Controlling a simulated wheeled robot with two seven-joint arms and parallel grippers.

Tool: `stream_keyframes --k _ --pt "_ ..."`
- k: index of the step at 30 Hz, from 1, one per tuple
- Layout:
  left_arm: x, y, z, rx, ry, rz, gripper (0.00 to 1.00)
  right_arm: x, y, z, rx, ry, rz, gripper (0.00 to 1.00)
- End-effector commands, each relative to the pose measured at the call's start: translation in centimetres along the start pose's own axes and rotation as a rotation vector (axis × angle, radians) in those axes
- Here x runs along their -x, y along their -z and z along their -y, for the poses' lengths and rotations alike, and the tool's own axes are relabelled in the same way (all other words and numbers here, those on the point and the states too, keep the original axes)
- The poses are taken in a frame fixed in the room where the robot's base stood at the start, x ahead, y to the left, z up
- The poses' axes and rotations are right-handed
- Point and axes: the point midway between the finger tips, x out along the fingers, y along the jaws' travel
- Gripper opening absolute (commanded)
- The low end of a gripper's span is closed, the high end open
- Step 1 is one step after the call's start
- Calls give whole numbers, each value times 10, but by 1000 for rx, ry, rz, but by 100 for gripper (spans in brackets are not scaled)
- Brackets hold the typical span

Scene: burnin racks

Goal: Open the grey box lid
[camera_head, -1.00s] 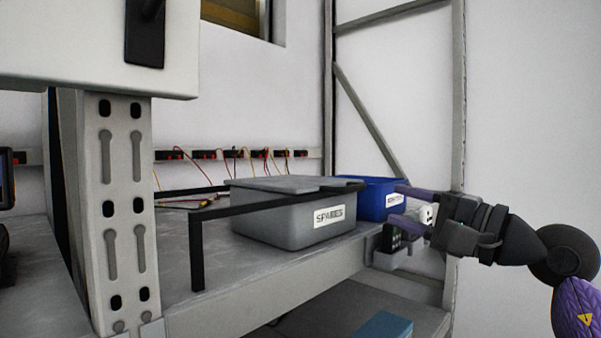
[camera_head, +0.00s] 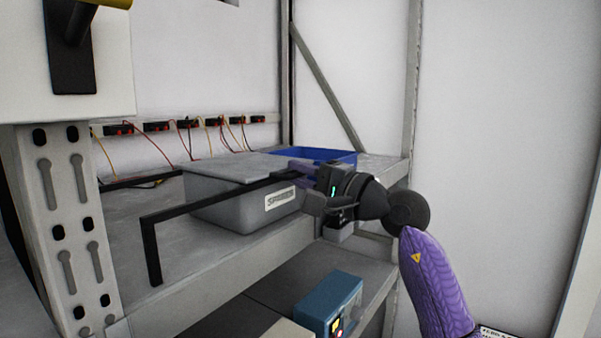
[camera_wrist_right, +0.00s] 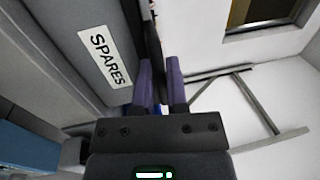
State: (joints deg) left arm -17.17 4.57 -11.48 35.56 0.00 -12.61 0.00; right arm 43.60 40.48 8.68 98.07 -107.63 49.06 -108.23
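The grey box (camera_head: 228,212) marked SPARES stands on the upper shelf in the head view. Its flat grey lid (camera_head: 225,168) lies across the top and looks closed. My right gripper (camera_head: 297,173) is at the lid's right front corner. In the right wrist view its two purple fingers (camera_wrist_right: 160,75) are parallel with a narrow gap between them. The box wall with the SPARES label (camera_wrist_right: 111,60) lies left of the fingers. The lid's edge seems to run towards the gap, but I cannot tell whether the fingers touch it. My left gripper is not in view.
A blue bin (camera_head: 335,155) stands behind my right gripper. A black bar (camera_head: 205,203) runs in front of the grey box. A rack post (camera_head: 62,215) stands at the left. A blue device (camera_head: 330,300) sits on the lower shelf.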

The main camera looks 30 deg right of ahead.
Motion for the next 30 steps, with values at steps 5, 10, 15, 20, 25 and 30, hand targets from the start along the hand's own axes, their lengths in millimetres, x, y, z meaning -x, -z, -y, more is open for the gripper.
stream_keyframes --k 5,10,15,20,25,30 --pt "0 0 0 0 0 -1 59 0 0 0 0 -1 0 0" --pt "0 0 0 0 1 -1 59 0 0 0 -1 -1 0 0" --pt "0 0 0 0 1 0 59 0 0 0 -1 -2 0 0" --pt "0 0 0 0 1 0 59 0 0 0 -1 -2 0 0" --pt "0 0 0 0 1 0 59 0 0 -1 -1 -2 0 0" --pt "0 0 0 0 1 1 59 0 0 -1 -1 -3 0 0"
